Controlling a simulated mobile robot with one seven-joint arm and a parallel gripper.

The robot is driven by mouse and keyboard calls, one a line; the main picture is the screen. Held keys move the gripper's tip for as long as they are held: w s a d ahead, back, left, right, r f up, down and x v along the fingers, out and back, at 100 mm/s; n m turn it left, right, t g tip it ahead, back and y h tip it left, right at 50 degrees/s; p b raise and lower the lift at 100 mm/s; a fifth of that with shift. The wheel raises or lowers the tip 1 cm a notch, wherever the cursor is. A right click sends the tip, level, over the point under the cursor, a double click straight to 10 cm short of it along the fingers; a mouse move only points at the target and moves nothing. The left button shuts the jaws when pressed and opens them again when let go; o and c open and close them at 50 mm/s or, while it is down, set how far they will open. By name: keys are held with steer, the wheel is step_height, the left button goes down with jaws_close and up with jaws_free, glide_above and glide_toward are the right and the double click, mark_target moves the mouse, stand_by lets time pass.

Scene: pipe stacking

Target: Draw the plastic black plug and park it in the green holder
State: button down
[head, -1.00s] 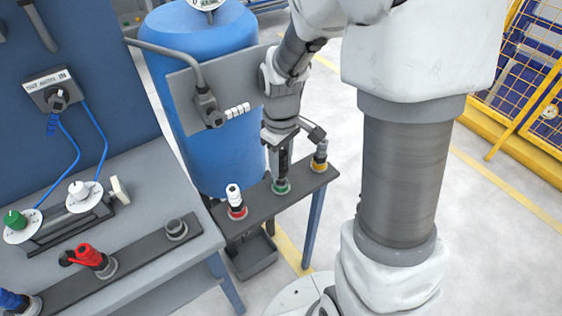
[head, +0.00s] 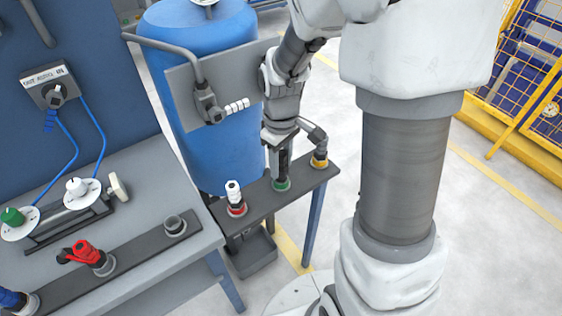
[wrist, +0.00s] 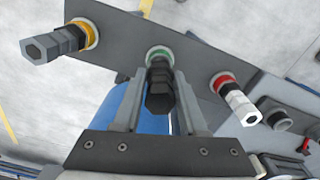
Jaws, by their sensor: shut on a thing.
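The black plug (wrist: 160,88) stands between my gripper's fingers in the wrist view, its lower end at the green-ringed holder (wrist: 158,56). My gripper (wrist: 155,100) is shut on the plug, with one finger on each side. In the head view my gripper (head: 280,168) points down over the green holder (head: 282,186) on the narrow dark bench. There the fingers mostly hide the plug. How deep the plug sits in the holder cannot be told.
A white plug (head: 234,195) stands in the red-ringed holder and a grey-black plug (head: 318,148) in the yellow-ringed one, either side of my gripper. A blue tank (head: 215,70) and grey panel stand behind.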

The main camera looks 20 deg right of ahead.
steer(key=shift+f+b, duration=0.75)
steer(key=shift+f, duration=0.3)
steer(key=shift+r, duration=0.1)
steer(key=shift+c, duration=1.9)
jaws_free()
step_height(320, 180, up, 17)
steer(key=p, duration=0.4)
steer(key=s+r+m+t+p, duration=0.5)
steer(key=s+r+m+p, duration=0.1)
steer(key=s+r, duration=0.8)
steer(key=shift+m+t+p, duration=0.3)
steer(key=shift+p, duration=0.6)
